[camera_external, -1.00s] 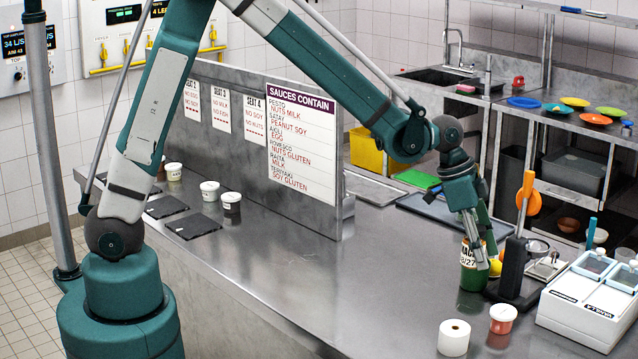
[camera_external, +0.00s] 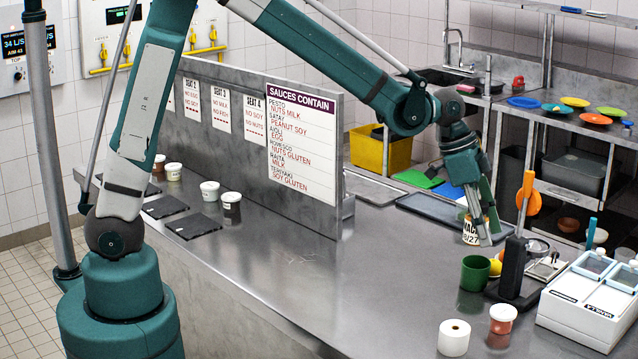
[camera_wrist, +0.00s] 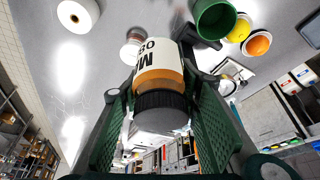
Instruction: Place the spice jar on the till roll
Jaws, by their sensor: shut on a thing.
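The spice jar, with a white printed label, amber contents and a dark lid, shows in the external view (camera_external: 472,232) and in the wrist view (camera_wrist: 160,62). My gripper (camera_external: 481,232) is shut on it and holds it in the air above the counter, near a green cup. In the wrist view the jar lies between the two green finger pads, dark lid toward the camera. The till roll, a white cylinder with a small hole in its top, stands upright on the counter at the front (camera_external: 453,338). It also shows at the upper left of the wrist view (camera_wrist: 77,15).
The green cup (camera_external: 475,273) stands open below the jar, with a yellow item (camera_external: 494,268) beside it. A white-lidded red tub (camera_external: 502,320) stands right of the till roll. A black stand (camera_external: 515,268) and white bins (camera_external: 590,305) are at right. The counter left of the till roll is clear.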

